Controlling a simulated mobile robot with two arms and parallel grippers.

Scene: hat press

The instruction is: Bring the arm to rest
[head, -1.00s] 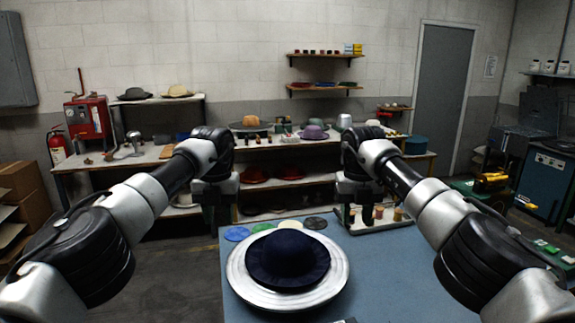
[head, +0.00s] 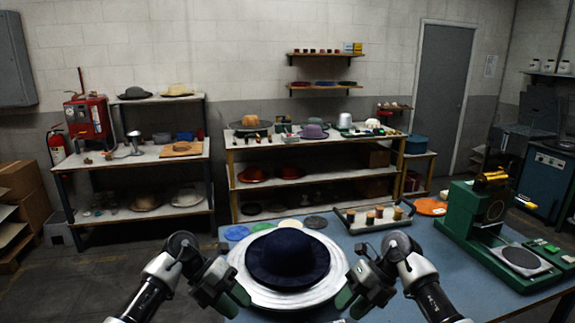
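My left gripper (head: 235,301) is at the left edge of a round white platter (head: 240,265), low in the head view. My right gripper (head: 351,303) is at the platter's right edge. The green fingers of each look spread apart, with nothing seen between them. A dark navy hat (head: 287,256) sits on the platter between the two grippers, apart from both. Whether either gripper touches the platter I cannot tell.
The blue table (head: 420,265) carries the platter, several coloured discs (head: 237,233), a tray with small jars (head: 347,226) and a green press machine (head: 480,230) at the right. Shelves with hats (head: 320,180) stand behind.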

